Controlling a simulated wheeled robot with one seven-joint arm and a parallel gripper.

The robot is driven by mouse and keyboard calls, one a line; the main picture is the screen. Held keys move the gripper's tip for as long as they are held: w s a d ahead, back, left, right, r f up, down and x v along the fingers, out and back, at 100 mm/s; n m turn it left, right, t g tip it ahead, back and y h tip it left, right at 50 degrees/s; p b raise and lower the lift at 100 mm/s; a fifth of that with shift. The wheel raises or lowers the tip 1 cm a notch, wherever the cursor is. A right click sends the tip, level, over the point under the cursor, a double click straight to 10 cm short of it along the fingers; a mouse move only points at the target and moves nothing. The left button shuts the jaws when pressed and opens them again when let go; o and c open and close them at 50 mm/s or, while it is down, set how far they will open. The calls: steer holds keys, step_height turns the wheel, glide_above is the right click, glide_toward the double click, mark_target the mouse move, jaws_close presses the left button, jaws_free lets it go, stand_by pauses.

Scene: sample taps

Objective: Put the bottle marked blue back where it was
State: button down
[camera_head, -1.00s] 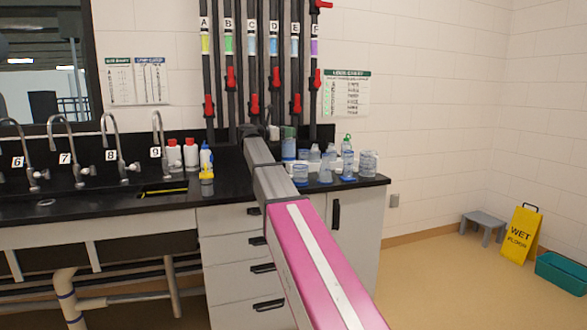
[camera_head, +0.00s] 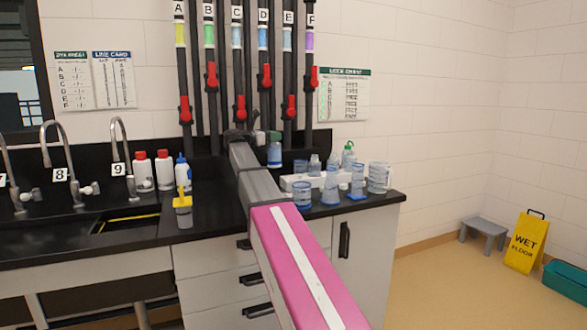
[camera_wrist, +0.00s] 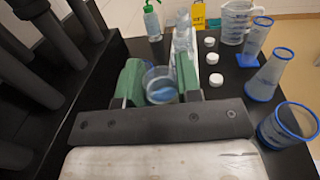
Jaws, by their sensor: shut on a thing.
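My gripper (camera_wrist: 160,82) is shut on a clear bottle (camera_wrist: 161,90) with blue in it, held between two green finger pads. In the head view this bottle (camera_head: 274,155) looks blue and sits under the green fingertips at the back of the black counter. Its marking cannot be read, and I cannot tell whether its base touches the counter.
Beakers (camera_head: 302,194), flasks (camera_head: 331,190), a jug (camera_head: 379,177) and a green-topped wash bottle (camera_head: 348,154) crowd the counter's right end. Small white caps (camera_wrist: 216,79) lie beside the rack. Pipes with red valves (camera_head: 265,76) rise behind. A yellow-topped bottle (camera_head: 183,212) stands left.

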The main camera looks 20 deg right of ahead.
mark_target(271, 160)
steer(key=d+f, duration=0.9)
steer(key=shift+s+f, duration=0.2)
steer(key=shift+f, duration=0.15)
steer(key=c, duration=0.8)
jaws_free()
steer(key=a, duration=0.4)
steer(key=s+a, duration=0.1)
steer(key=a, duration=0.3)
steer(key=s+a, duration=0.1)
steer(key=a, duration=0.2)
steer(key=shift+a, duration=0.4)
